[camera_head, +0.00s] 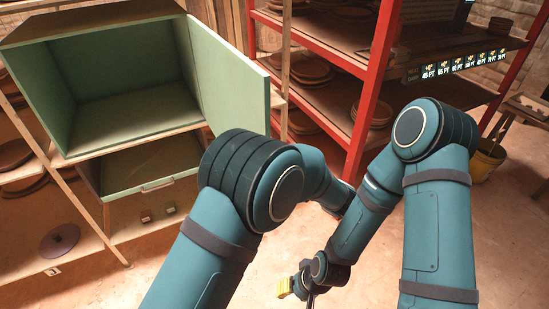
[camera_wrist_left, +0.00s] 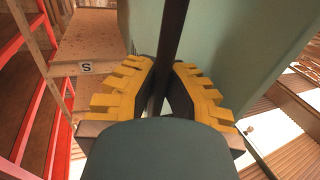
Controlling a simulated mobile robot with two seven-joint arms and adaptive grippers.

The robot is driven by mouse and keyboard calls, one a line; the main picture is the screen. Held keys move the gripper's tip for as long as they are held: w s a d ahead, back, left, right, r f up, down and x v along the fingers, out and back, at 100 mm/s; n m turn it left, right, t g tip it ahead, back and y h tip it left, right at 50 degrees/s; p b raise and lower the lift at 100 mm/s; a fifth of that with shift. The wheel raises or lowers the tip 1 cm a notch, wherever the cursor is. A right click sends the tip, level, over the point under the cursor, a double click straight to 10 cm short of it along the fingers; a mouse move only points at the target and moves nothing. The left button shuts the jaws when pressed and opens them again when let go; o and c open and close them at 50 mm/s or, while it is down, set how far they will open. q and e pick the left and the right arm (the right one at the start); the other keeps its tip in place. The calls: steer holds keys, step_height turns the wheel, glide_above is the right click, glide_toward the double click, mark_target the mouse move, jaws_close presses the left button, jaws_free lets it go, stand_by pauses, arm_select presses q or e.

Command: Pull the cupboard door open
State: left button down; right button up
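The cupboard (camera_head: 110,85) stands at the upper left with a pale green inside, which looks empty. Its green door (camera_head: 228,88) is swung wide open on the right side, with its inner face showing. In the left wrist view the green door panel (camera_wrist_left: 235,45) is close behind my left gripper (camera_wrist_left: 163,80). Its yellow-toothed fingers lie close on both sides of a dark upright bar (camera_wrist_left: 174,25), seemingly the door handle. My left gripper is hidden in the head view behind my arm. My right gripper (camera_head: 294,285) is low, away from the door; its finger gap is unclear.
A half-open drawer (camera_head: 150,165) sits below the cupboard. A red shelf rack (camera_head: 372,90) with plates stands right of the door. A yellow bucket (camera_head: 487,160) is at the far right. The floor beside my right gripper looks clear.

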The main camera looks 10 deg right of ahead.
arm_select(q)
steer(key=shift+s+d, duration=0.15)
steer(key=shift+d, duration=0.1)
steer(key=c, duration=1.1)
jaws_free()
steer(key=shift+o, duration=0.5)
steer(key=shift+s+d, duration=0.1)
steer(key=shift+s, duration=0.05)
steer(key=shift+w+a+r, duration=0.1)
steer(key=shift+w+a, duration=0.1)
steer(key=shift+r, duration=0.1)
